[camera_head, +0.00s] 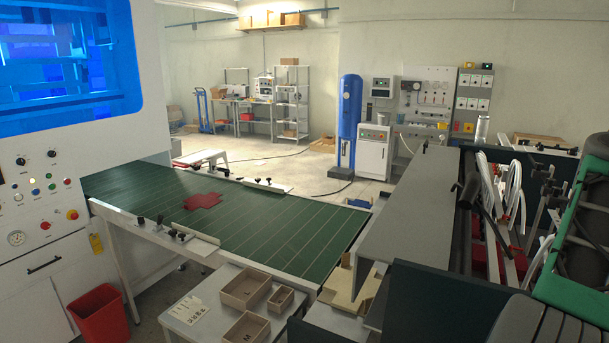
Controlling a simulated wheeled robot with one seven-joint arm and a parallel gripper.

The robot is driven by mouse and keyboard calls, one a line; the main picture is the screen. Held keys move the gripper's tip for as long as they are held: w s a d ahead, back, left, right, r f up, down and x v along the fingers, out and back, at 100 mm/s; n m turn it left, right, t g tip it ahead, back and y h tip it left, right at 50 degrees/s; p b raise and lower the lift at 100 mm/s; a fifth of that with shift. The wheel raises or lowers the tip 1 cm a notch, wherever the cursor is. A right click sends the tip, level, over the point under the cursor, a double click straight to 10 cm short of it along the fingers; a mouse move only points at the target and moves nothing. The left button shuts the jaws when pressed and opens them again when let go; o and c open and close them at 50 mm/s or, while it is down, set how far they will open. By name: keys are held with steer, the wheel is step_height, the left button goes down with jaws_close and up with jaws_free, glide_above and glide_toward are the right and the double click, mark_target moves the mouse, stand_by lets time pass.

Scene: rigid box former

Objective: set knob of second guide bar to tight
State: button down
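Two guide bars lie on a green belt table (270,235). The near guide bar (203,244) sits at the table's front edge, with several black knobs (160,219) beside it. The far guide bar (265,186) sits at the back edge, with small dark knobs (268,181) along it. The frame does not mark which bar is the second one. The knobs are too small to tell whether they are tight or loose. A dark red cross-shaped blank (203,201) lies flat on the belt between the bars. My gripper is not in view.
A white machine (40,170) with a control panel stands at left, a red bin (98,315) below it. A small table (190,318) with open boxes (246,288) stands in front. Grey and black machinery (405,225) fills the right. Open floor lies behind the belt.

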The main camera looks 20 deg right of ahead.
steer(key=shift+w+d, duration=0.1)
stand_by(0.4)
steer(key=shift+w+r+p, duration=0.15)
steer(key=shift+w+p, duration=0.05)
steer(key=shift+p, duration=0.3)
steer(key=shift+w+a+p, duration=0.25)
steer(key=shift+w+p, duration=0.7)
steer(key=shift+p, duration=0.05)
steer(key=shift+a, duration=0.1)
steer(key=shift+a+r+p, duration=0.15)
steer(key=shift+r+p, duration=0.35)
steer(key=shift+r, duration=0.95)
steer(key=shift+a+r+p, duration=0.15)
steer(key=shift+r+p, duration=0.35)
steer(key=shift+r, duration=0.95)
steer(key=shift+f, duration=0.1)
